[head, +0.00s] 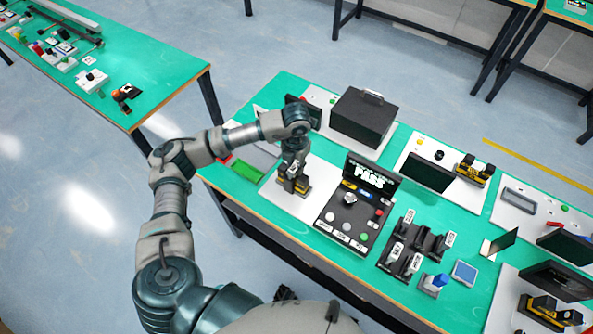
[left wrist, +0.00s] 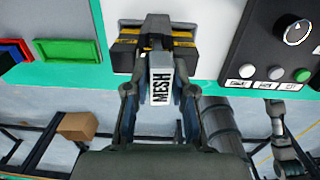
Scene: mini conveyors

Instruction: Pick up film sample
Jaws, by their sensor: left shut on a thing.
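My left gripper (head: 293,172) is shut on a sample labelled MESH (left wrist: 161,88), not film. In the left wrist view my left gripper (left wrist: 160,92) has one finger on each side of this white-labelled piece. The sample's far end is at a black-and-yellow fixture (left wrist: 127,55); I cannot tell whether it is still seated there. The fixture also shows in the head view (head: 303,188), partly hidden by the gripper. Several white-labelled pieces stand in a black rack (head: 393,262) to the right; their labels are too small to read. My right gripper is not clearly seen.
A control panel (head: 338,226) with a knob, buttons and a lit screen (head: 373,180) reading PASS stands just right of the gripper. A black box (head: 364,118) stands behind. A green tray (head: 238,168) lies to the left. The table's front edge is close.

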